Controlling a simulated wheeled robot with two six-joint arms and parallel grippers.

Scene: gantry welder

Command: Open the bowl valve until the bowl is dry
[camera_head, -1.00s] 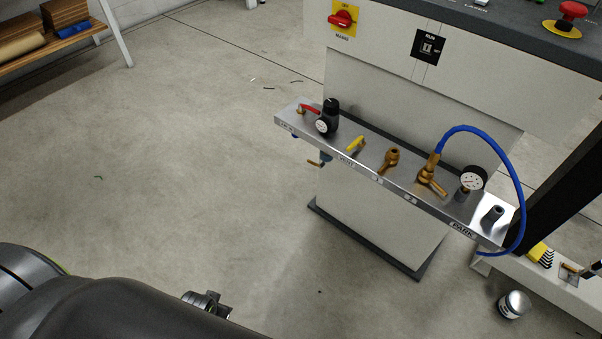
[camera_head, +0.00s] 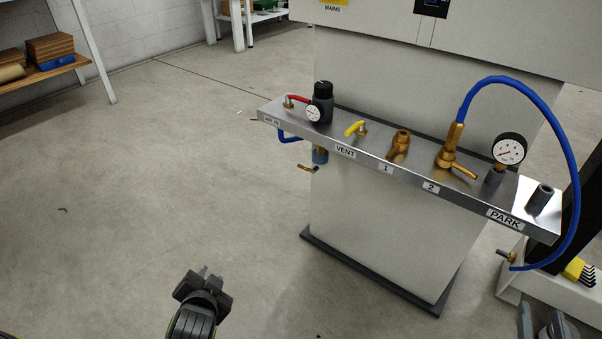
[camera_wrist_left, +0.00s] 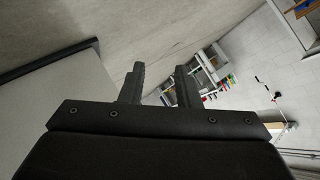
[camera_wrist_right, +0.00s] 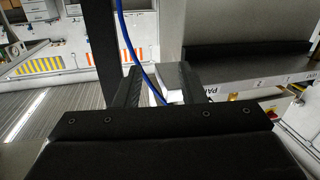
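The filter-regulator (camera_head: 321,100) with its small gauge stands at the left end of the steel rail. Its dark blue bowl (camera_head: 320,155) hangs below the rail. A small brass lever, seemingly the bowl valve (camera_head: 308,169), sticks out at the bowl's lower left. I cannot make out any liquid in the bowl. My left gripper (camera_head: 203,273) is low in front of the rail, down and left of the valve, apart from it. The left wrist view (camera_wrist_left: 160,85) shows its fingers apart and empty. My right gripper (camera_head: 541,318) is below the rail's right end, also open and empty in the right wrist view (camera_wrist_right: 160,85).
A blue hose (camera_head: 570,150) loops past the right end, near my right gripper. The floor left of the cabinet (camera_head: 390,225) is clear.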

